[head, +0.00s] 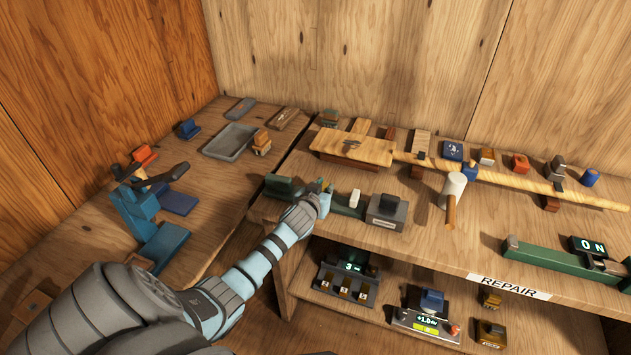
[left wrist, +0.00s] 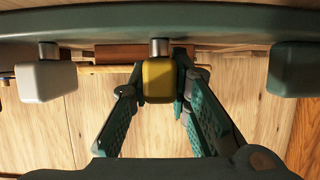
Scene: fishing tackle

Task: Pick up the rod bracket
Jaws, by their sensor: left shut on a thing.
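My left gripper (head: 320,197) reaches to the green rail (head: 346,209) on the repair bench. In the left wrist view its fingers (left wrist: 160,85) are closed on both sides of a yellow block (left wrist: 158,80). A metal stem joins that block to the green rail (left wrist: 220,25). A white block (left wrist: 45,81) and a green block (left wrist: 296,70) sit on either side, apart from the fingers. No part is labelled as the rod bracket; small brown supports (head: 417,171) (head: 551,204) stand under the long wooden rod (head: 500,180). My right gripper is not in view.
A dark grey box (head: 387,212) and a white-headed mallet (head: 452,193) stand right of my gripper. A wooden board (head: 352,147) lies behind. A grey tray (head: 229,142) and blue and orange parts occupy the left bench.

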